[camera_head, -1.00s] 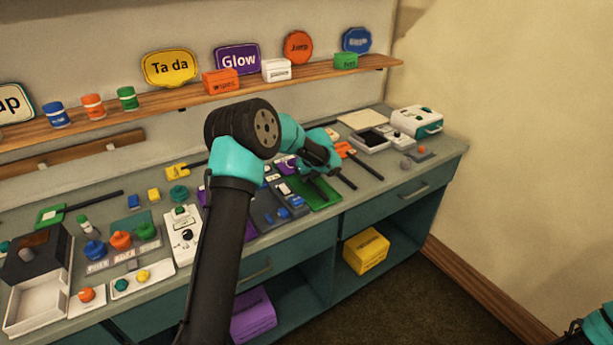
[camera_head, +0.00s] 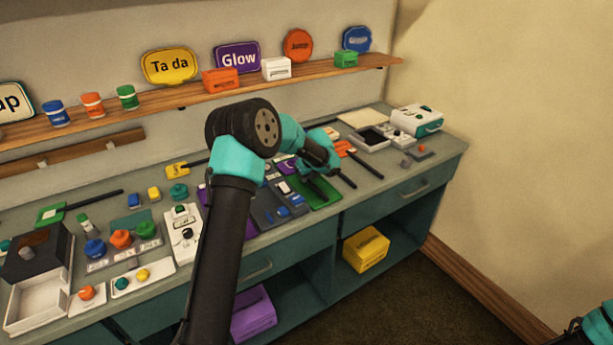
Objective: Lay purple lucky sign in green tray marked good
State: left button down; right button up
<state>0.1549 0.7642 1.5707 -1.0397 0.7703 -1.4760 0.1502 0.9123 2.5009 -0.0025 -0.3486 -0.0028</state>
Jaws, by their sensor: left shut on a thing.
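My left gripper (camera_head: 303,178) is over the counter at the back edge of the green tray (camera_head: 325,201). It is shut on the purple sign (camera_head: 286,166), which shows only in part behind the gripper and arm. The sign's lettering is too small to read. The sign is close to the tray; whether it touches the tray cannot be told. The tray lies on the counter, partly covered by the gripper, and its marking cannot be read. My right gripper is out of view; only a bit of that arm shows at the lower right.
A dark grey tray with blue pieces (camera_head: 264,217) lies left of the green tray. Black-handled paddles (camera_head: 366,166) and a grey device (camera_head: 371,138) lie to the right. A shelf (camera_head: 190,101) with signs and boxes runs along the wall behind.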

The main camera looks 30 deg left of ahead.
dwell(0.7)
pick_arm(q)
jog(key=c, duration=1)
grip_release()
jog(key=shift+o, duration=0.7)
jog(key=shift+r, duration=3.95)
jog(key=shift+d, duration=0.1)
